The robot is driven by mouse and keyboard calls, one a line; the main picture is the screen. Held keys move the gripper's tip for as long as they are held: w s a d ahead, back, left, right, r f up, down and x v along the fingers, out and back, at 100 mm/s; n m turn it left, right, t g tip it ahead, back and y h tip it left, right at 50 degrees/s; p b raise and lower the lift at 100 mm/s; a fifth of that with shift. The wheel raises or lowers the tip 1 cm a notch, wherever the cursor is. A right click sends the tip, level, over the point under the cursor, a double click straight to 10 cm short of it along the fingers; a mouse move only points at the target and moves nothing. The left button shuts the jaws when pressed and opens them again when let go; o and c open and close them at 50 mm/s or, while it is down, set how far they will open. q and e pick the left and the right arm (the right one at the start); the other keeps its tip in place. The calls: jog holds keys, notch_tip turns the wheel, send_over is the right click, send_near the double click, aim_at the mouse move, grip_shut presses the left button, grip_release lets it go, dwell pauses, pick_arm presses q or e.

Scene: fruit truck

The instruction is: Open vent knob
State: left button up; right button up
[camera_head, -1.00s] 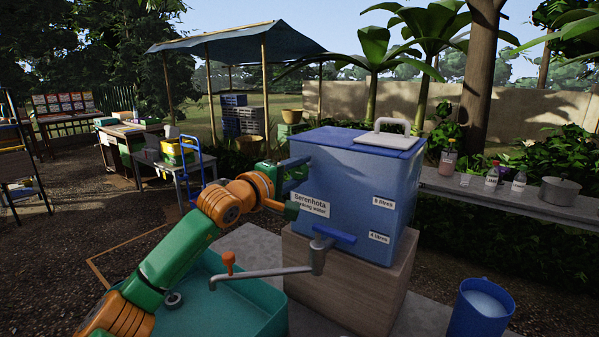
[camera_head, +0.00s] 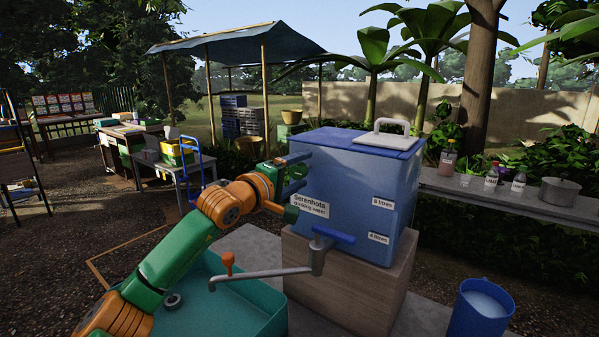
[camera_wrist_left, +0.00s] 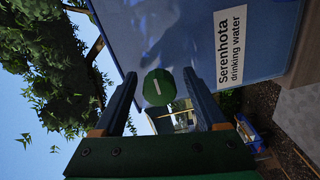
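The vent knob (camera_wrist_left: 158,87) is a green, many-sided knob with a pale line on its face, at the side of the blue water container (camera_head: 360,190). In the left wrist view it shows between the two fingers, with a gap on each side. My left gripper (camera_head: 296,172) is open beside the container's left wall, and its two dark fingers (camera_wrist_left: 160,76) reach toward the wall. My right gripper is not in view.
The container stands on a wooden block (camera_head: 350,285). A blue bucket (camera_head: 482,310) stands at right. A stone ledge (camera_head: 540,203) holds bottles and a pot.

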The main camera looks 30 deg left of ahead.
aim_at(296, 173)
pick_arm(q)
jog(key=shift+s+f+b, duration=0.15)
jog(key=shift+s+b, duration=0.15)
jog(key=shift+b, duration=0.05)
jog(key=s+b, duration=0.1)
jog(key=s, duration=0.1)
jog(key=s+b, duration=0.1)
jog(key=s, duration=0.1)
jog(key=s+a+b, duration=0.1)
jog(key=s+b, duration=0.1)
jog(key=shift+s, duration=0.15)
jog(key=shift+s+r, duration=0.2)
jog(key=shift+w, duration=0.1)
